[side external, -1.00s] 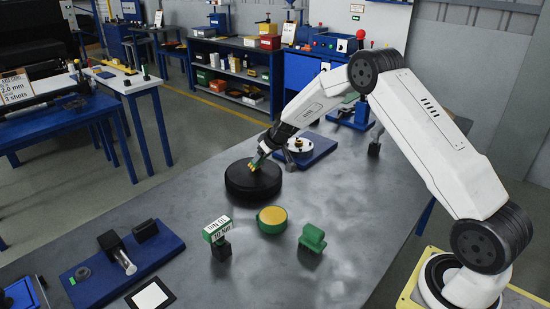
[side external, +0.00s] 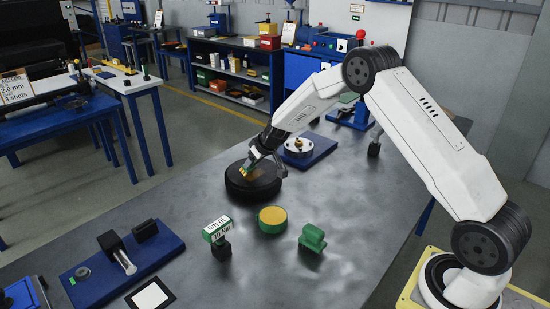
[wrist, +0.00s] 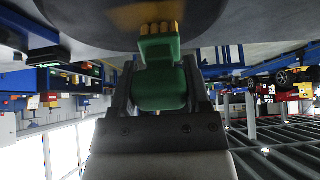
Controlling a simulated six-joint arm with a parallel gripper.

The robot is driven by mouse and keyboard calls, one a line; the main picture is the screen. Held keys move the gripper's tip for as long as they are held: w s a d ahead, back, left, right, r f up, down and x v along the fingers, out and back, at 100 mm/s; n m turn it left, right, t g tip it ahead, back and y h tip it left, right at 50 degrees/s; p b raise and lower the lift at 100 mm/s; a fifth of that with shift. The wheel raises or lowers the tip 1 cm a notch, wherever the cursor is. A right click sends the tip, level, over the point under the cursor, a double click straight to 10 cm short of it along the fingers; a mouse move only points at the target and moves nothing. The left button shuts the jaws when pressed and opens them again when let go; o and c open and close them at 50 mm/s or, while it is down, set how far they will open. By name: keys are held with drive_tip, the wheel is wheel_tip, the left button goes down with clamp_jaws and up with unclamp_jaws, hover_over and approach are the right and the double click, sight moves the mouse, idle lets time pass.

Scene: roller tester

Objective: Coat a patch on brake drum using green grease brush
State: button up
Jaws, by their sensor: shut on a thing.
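The brake drum (side external: 252,186) is a black round disc lying flat on the grey bench. A yellowish-brown patch (side external: 260,174) shows on its top near the brush. The drum also fills the top of the wrist view (wrist: 110,15). The bristles look at or very near its surface; exact contact cannot be told. A round green tin with yellow grease (side external: 272,217) stands in front of the drum.
A green block-shaped holder (side external: 312,238) and a green-and-white sign on a stand (side external: 217,236) stand near the tin. A blue base with a round metal part (side external: 308,152) lies behind the drum. A blue fixture board (side external: 122,264) is at front left.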

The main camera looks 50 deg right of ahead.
drive_tip(key=shift+a, duration=1.55)
drive_tip(key=shift+s, duration=0.2)
drive_tip(key=shift+s, duration=0.25)
drive_tip(key=shift+d, duration=0.15)
drive_tip(key=shift+d, duration=1.7)
drive_tip(key=shift+d, duration=1.75)
drive_tip(key=shift+d, duration=0.2)
